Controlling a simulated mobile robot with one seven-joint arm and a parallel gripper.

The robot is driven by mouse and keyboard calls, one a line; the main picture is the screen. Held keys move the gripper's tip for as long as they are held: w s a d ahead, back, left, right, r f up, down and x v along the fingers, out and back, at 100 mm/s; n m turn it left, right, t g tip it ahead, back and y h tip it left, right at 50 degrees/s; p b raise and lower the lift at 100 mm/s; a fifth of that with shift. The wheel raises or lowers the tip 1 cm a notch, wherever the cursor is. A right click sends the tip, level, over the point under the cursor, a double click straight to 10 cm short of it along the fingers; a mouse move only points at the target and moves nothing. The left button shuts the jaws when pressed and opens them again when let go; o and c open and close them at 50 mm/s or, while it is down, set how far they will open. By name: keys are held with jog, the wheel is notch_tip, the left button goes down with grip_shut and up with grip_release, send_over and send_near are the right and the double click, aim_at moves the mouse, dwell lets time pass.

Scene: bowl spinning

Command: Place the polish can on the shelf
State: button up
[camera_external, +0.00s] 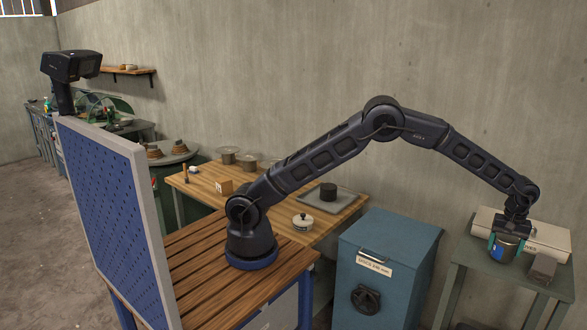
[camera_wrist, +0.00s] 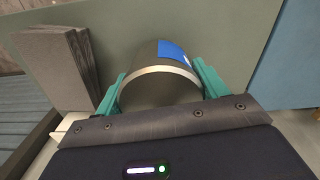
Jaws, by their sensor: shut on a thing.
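The polish can (camera_external: 508,247) is a dark metal cylinder with a blue patch and a pale rim, at the far right of the external view. My gripper (camera_external: 507,240) is shut around it, pointing down at the grey-green stand (camera_external: 472,262). In the wrist view the can (camera_wrist: 160,88) sits between the two teal fingers of my gripper (camera_wrist: 160,76), one on each side. I cannot tell whether the can touches the stand top. A wooden shelf (camera_external: 128,70) is fixed to the back wall at the far left, with small items on it.
A pale flat case (camera_external: 548,236) and a grey block stack (camera_external: 542,268) are close to the can. The stack also shows in the wrist view (camera_wrist: 58,68). A blue cabinet (camera_external: 385,265), a wooden table with pots and a pegboard panel (camera_external: 110,215) stand farther left.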

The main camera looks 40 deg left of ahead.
jog(key=shift+f, duration=0.25)
jog(key=shift+f, duration=0.15)
jog(key=o, duration=1.2)
jog(key=shift+c, duration=0.2)
notch_tip(320, 180, up, 12)
jog(key=shift+r, duration=0.15)
